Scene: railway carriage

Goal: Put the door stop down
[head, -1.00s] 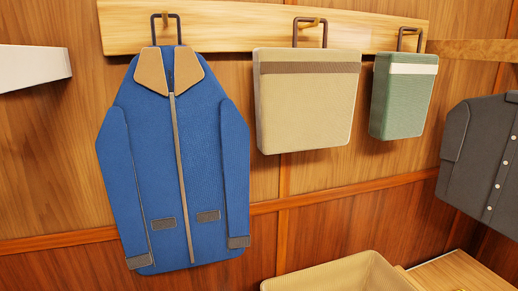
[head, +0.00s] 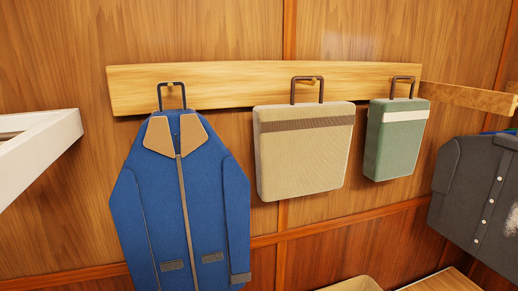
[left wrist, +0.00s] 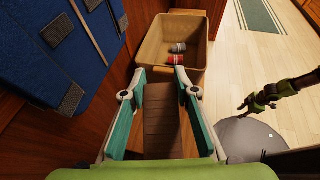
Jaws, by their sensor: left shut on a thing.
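In the left wrist view, my left gripper (left wrist: 161,74) has its teal fingers closed on the sides of a brown wooden block, which appears to be the door stop (left wrist: 162,118). The door stop is held between the fingers, with part of its near end hidden by the gripper body. Beyond the fingertips is an open tan bin (left wrist: 207,27). Neither gripper shows in the head view.
A blue jacket (head: 185,215), a beige bag (head: 305,160) and a green bag (head: 395,145) hang from a wooden rail (head: 230,85). A dark jacket (head: 475,190) hangs at the right. A white shelf (head: 40,150) juts in at left. The bin holds red and grey items (left wrist: 176,59).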

